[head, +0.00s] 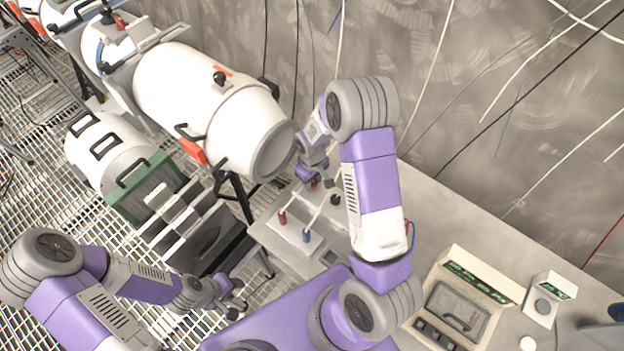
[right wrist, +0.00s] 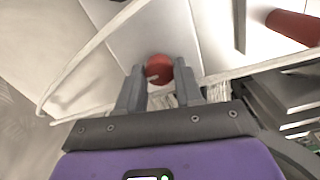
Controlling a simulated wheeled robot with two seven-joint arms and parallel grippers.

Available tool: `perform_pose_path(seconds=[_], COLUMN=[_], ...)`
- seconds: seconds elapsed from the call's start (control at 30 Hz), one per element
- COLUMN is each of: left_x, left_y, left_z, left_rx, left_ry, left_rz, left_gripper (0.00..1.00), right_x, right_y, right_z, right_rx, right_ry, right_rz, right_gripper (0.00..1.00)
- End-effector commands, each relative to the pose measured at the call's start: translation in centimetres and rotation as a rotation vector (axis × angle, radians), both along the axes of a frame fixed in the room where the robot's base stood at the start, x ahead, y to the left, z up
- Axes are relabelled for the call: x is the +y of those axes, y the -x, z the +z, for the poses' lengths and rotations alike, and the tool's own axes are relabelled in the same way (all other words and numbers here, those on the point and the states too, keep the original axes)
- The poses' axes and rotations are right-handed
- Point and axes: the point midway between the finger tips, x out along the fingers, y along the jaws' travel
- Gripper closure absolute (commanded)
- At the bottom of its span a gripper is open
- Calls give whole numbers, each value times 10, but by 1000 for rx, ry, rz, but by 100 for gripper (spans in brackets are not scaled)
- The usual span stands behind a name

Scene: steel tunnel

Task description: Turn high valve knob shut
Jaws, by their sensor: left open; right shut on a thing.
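A red round knob (right wrist: 158,68) with a light mark sits between the two fingers of my right gripper (right wrist: 159,88) in the right wrist view. The gripper is shut on it, one finger on each side. In the head view my right gripper (head: 316,180) reaches down at the back of the pale panel box (head: 284,238), and a bit of red shows under it. I take this knob for the high valve knob; no label on it is readable. My left gripper (head: 236,306) is open and empty, low at the left over the grating.
A red post (head: 283,217) and a blue post (head: 306,236) stand on the panel box; a red cylinder (right wrist: 293,27) shows in the right wrist view. A white tank (head: 215,105) lies left of my right gripper. A cream instrument box (head: 460,300) stands at right. Cables hang along the wall.

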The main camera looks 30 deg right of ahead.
Motion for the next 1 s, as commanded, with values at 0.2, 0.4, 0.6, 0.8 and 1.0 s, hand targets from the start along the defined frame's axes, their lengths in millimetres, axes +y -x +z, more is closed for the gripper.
perform_pose_path(seconds=[0.2,0.4,0.6,0.8,1.0], left_x=[0,0,0,0,0], left_y=[0,0,0,0,0], left_z=[0,0,1,5,7], left_rx=[0,0,0,0,0], left_ry=[0,0,0,0,0], left_rz=[0,0,0,0,0], left_gripper=[57,57,57,57,57], right_x=[0,0,0,0,0], right_y=[-1,0,-1,-2,-1], right_z=[1,0,12,47,71], right_rx=[-1,-1,-3,-5,-3], right_ry=[1,1,0,1,0], right_rz=[1,0,0,0,1], right_gripper=[39,39,39,39,39])
